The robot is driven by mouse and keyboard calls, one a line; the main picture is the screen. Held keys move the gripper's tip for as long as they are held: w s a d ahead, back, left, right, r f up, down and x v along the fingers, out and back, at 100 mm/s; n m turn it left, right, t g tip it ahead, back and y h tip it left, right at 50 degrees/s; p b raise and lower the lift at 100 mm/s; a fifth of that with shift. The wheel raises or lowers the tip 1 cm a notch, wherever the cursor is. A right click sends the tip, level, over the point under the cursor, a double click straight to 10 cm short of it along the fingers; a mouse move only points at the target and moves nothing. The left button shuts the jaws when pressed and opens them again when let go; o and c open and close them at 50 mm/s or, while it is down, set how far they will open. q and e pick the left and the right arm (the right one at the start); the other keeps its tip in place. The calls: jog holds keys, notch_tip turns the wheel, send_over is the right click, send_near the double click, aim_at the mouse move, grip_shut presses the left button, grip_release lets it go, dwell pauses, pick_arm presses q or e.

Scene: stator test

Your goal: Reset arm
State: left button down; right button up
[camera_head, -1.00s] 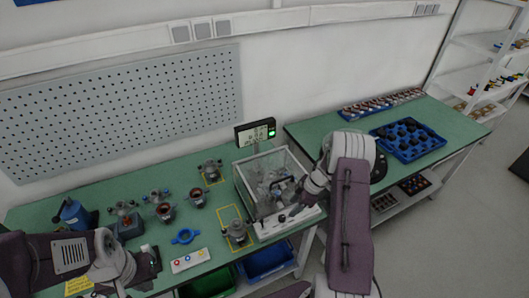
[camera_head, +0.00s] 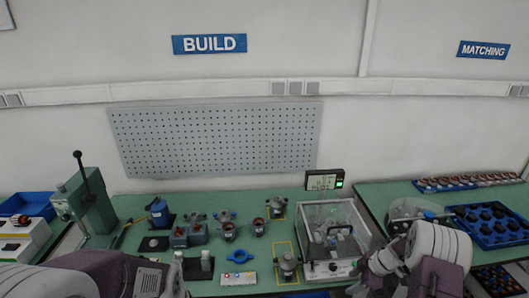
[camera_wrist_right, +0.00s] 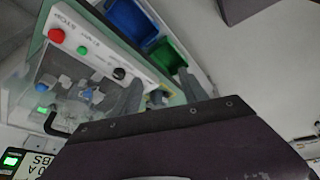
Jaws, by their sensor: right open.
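My right arm enters the head view at the lower right, with its wrist beside the clear test box (camera_head: 335,238). My right gripper (camera_wrist_right: 162,92) is open in the right wrist view, with two grey fingers and nothing visible between them. The box's white panel (camera_wrist_right: 88,52), with red, green and black controls, lies left of the fingers there. Grey parts with a blue piece show inside the box, but their seating is unclear. My left arm shows at the lower left of the head view; its gripper is not visible.
Grey motor parts (camera_head: 277,207) stand on the green bench, with another (camera_head: 287,265) in a yellow outline. A blue ring (camera_head: 240,256) and button box (camera_head: 238,279) lie nearby. A green press (camera_head: 85,205) stands left. A blue tray (camera_head: 488,224) sits right.

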jog(key=w+a+r+m+t+b, duration=0.3)
jog(key=a+r, duration=0.5)
jog(key=w+a+r+m+t+b, duration=0.2)
jog(key=a+r+t+b, duration=0.15)
jog(key=a+r, duration=0.35)
pick_arm(q)
notch_tip(320, 180, down, 7)
jog(key=shift+w+f, duration=0.15)
jog(key=shift+w, duration=0.1)
pick_arm(e)
jog(key=s+d+f+m+g+h, duration=0.1)
jog(key=s+f+m+g, duration=0.3)
jog(key=s, duration=0.8)
jog(key=s+d+f+m+g+h, duration=0.1)
jog(key=s+f+m+g, duration=0.3)
jog(key=s, duration=0.9)
jog(key=shift+f+m+h, duration=0.3)
jog(key=shift+f+h, duration=0.5)
jog(key=shift+f, duration=0.05)
